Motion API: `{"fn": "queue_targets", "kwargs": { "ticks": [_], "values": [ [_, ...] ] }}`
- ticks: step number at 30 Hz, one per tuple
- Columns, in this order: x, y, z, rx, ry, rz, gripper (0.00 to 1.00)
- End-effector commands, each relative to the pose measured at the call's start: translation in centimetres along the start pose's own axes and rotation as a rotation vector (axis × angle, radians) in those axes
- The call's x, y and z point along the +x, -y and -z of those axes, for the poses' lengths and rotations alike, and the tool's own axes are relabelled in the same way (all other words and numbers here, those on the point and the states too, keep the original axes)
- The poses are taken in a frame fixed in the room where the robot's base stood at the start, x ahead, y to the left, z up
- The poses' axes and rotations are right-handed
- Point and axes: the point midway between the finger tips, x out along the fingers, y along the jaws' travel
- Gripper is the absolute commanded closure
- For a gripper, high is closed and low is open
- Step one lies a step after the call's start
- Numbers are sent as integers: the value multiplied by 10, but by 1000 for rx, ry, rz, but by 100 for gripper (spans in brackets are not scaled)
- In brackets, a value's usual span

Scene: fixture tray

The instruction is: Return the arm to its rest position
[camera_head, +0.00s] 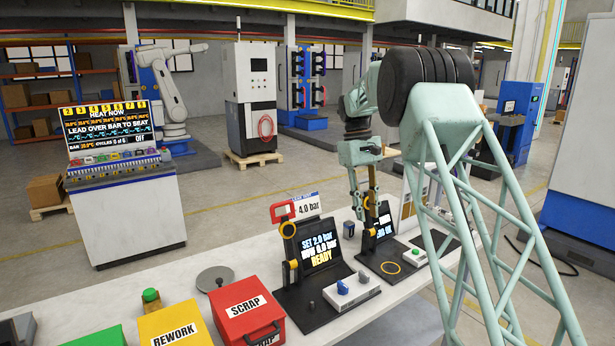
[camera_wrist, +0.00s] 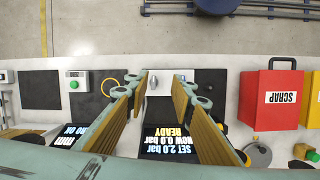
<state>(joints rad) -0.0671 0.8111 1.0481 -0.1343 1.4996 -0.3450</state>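My arm is raised over the white bench (camera_head: 235,258) in the head view. My gripper (camera_head: 363,205) hangs fingers-down above the bench, near the two black test stations. In the wrist view my gripper (camera_wrist: 160,97) has its two tan-padded fingers spread well apart. Nothing shows held between them. The gap lies over the station whose screen (camera_wrist: 170,143) reads SET 2.0 bar and READY. That screen also shows in the head view (camera_head: 318,250).
A red SCRAP box (camera_head: 246,309) and a yellow REWORK box (camera_head: 177,325) stand on the bench. A round grey disc (camera_head: 215,279) lies behind them. A console (camera_head: 123,208) stands on the floor at left.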

Motion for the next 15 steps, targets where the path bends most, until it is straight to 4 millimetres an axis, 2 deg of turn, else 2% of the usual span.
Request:
{"fn": "queue_targets", "kwargs": {
  "ticks": [15],
  "values": [
    [-49,17,-69,51,-69,-4,77]
  ]
}}
